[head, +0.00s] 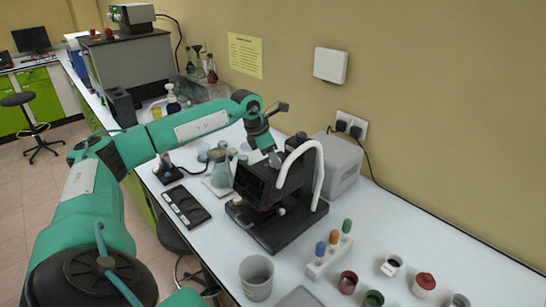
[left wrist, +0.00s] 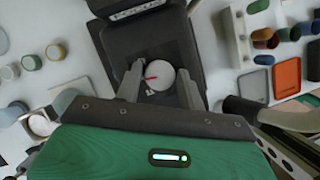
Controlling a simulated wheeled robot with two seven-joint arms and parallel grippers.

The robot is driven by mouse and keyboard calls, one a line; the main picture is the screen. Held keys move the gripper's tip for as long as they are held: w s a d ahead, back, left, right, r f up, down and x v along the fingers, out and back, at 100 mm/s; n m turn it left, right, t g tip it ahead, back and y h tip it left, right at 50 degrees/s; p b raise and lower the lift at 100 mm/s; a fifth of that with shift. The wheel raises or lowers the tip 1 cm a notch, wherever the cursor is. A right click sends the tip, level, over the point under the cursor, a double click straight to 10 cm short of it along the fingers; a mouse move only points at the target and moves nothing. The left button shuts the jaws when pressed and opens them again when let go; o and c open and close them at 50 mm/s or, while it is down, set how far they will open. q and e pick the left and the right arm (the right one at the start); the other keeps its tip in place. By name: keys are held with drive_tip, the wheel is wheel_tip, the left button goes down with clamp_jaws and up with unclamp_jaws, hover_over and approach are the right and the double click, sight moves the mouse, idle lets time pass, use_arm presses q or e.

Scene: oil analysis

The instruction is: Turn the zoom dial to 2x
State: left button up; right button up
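A dark microscope-like device (head: 262,232) with a screen stands on the white bench. Its top also shows in the left wrist view (left wrist: 150,38). The zoom dial (left wrist: 160,76) is a round pale knob with a red pointer, which points left in the left wrist view; its markings are too small to read. My left gripper (head: 274,160) is over the top of the device. In the left wrist view my left gripper (left wrist: 160,80) is open, one finger on each side of the dial, with small gaps visible. In the head view the dial is not clearly visible. My right gripper is out of view.
A grey box (head: 343,165) stands behind the device. In front are a grey cup (head: 256,277), a white rack (head: 327,256) with coloured-top vials, and several small jars. A black tray (head: 186,208) and flasks lie to the left. The bench's right end is fairly clear.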

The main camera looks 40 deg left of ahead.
use_arm(q)
drive_tip(key=shift+o, duration=1.1)
drive_tip(key=shift+r, duration=0.15)
drive_tip(key=b+v, duration=0.3)
drive_tip(key=v, duration=1)
drive_tip(key=shift+r, duration=0.3)
drive_tip(key=shift+a, duration=0.1)
